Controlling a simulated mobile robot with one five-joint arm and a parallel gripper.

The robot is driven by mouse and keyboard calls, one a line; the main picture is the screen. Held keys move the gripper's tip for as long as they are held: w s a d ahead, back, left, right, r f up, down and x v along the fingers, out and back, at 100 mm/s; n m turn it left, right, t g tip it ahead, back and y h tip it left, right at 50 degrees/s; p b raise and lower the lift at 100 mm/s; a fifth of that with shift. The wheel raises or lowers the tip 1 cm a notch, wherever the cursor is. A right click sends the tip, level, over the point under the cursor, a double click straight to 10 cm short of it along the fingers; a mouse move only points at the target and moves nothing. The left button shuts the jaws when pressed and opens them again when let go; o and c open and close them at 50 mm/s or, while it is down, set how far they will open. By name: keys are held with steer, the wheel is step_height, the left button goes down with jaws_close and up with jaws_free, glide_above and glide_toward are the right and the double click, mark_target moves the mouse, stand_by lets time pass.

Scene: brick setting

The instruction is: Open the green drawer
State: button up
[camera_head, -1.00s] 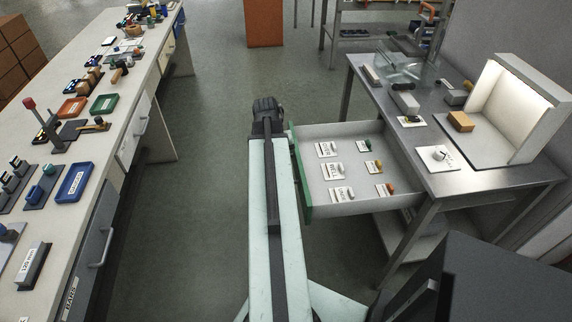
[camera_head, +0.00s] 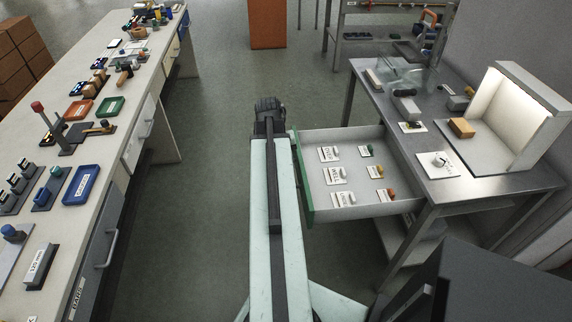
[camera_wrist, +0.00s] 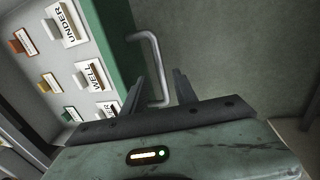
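The green drawer (camera_head: 304,186) is pulled well out from the metal workbench on the right; its green front faces left and its pale tray is exposed. In the wrist view the green front (camera_wrist: 115,40) stands upper left, with a grey loop handle (camera_wrist: 154,52) on it. My gripper (camera_wrist: 160,84) has its two dark fingers apart, one on each side of the handle's bar; I see no clear contact. In the head view my arm hides the handle and the fingers; only the dark wrist end shows beside the drawer front.
Small labelled items (camera_head: 343,173) lie in the drawer. The workbench (camera_head: 480,190) carries a lit white booth (camera_head: 515,110) and loose parts. A long cluttered bench (camera_head: 60,225) stands on the left. The floor aisle (camera_head: 205,190) between is clear.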

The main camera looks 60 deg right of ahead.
steer(key=r+p, duration=0.2)
steer(key=r, duration=0.1)
steer(key=r+p, duration=0.2)
steer(key=shift+w+a+r, duration=0.2)
steer(key=shift+w+a, duration=0.1)
steer(key=shift+w, duration=0.1)
steer(key=shift+f, duration=0.1)
steer(key=w+a+r+n+t+p, duration=0.1)
steer(key=w+a+r+n+p, duration=0.15)
steer(key=w+a, duration=0.85)
steer(key=w+a+r+n+p, duration=0.1)
steer(key=w+a+n, duration=0.3)
steer(key=w+a, duration=0.6)
steer(key=w+a+r+n+p, duration=0.1)
steer(key=w+a+n, duration=0.1)
steer(key=a, duration=1.2)
steer(key=w+a+r+n+y+p, duration=0.1)
steer(key=w+a+n, duration=0.1)
steer(key=a, duration=1.3)
steer(key=shift+w+a+t, duration=0.25)
steer(key=shift+w+t, duration=0.15)
steer(key=shift+w, duration=0.1)
steer(key=shift+d+n, duration=0.15)
steer(key=shift+n, duration=0.1)
